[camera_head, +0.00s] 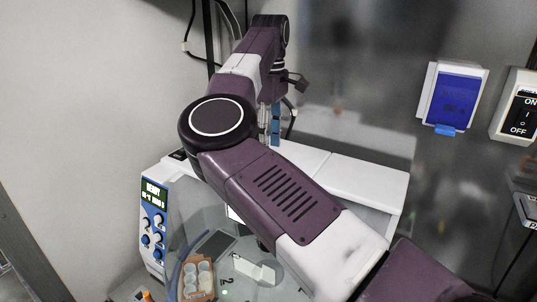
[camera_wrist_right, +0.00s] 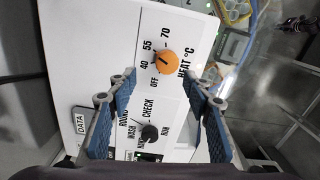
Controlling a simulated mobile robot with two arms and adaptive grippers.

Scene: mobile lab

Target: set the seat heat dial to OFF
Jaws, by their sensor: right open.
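The orange heat dial (camera_wrist_right: 167,63) shows in the right wrist view on a white panel, beside the print "HEAT °C". The marks OFF, 40, 55 and 70 run around it. A short dark line shows on the dial, but I cannot tell which mark it points to. My right gripper (camera_wrist_right: 158,86) is open, its blue fingers on either side of the panel's middle, with the dial beyond and between the tips. It does not visibly touch the dial. In the head view, part of this gripper (camera_head: 275,124) shows behind my arm, and the dial is hidden there. My left gripper is not seen.
In the head view, a white instrument (camera_head: 155,222) with blue knobs stands left. A brown vial rack (camera_head: 197,279), a blue-covered switch (camera_head: 455,98) and an ON/OFF switch (camera_head: 520,112) also show.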

